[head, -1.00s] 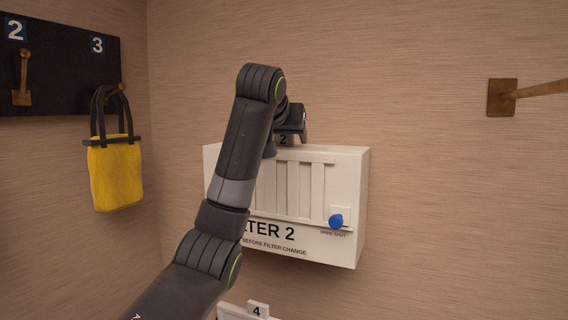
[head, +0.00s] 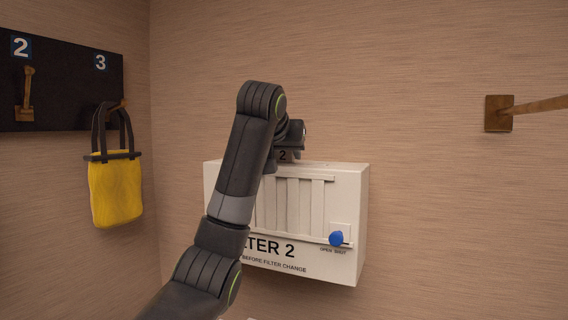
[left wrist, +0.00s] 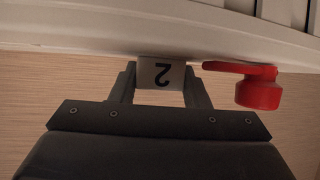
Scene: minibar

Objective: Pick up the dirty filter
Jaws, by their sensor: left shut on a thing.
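A white box lettered as filter 2 (head: 352,200) is on the far wall, with upright slats on its front. A tab marked 2 (head: 283,156) stands at its top edge. It also shows upside down in the left wrist view (left wrist: 161,77). My left gripper (head: 288,152) is at the top of the box; in the left wrist view its fingers (left wrist: 160,88) are shut on the tab, one on each side. The filter body behind the tab is mostly hidden, so I cannot tell how dirty it is. My right gripper is not in view.
A blue knob (head: 336,238) is on the box's lower right front. A red handle (left wrist: 258,90) is close beside my left fingers. A yellow bag (head: 115,190) hangs on a hook board (head: 60,85) at left. A wooden peg (head: 530,107) sticks out at right.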

